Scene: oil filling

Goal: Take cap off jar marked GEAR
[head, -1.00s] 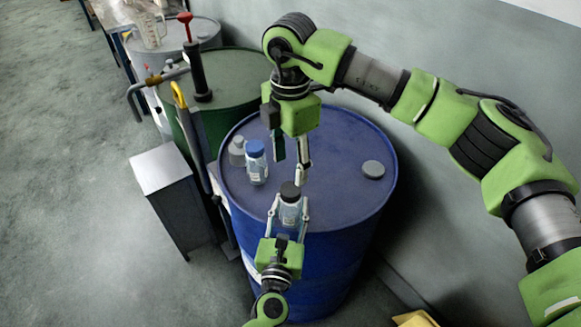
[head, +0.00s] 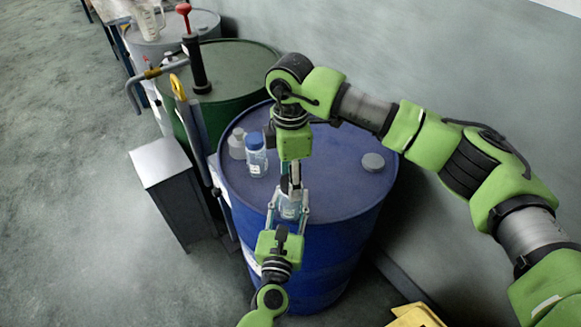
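A clear jar (head: 289,209) with a pale label is at the front edge of the blue drum's top. Its label is too small to read. My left gripper (head: 288,208) comes from below with a finger on each side of the jar and appears closed on it. My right gripper (head: 291,183) points down from above, with its fingertips at the top of that jar. Its fingers hide most of the dark cap, and I cannot tell whether they grip it.
The blue drum (head: 335,190) also bears a blue-capped jar (head: 256,160), a grey-capped bottle (head: 237,146) and a round grey bung (head: 373,162). A green drum (head: 235,75) with a red-handled pump (head: 196,62) stands behind. A grey box stand (head: 172,190) is at left.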

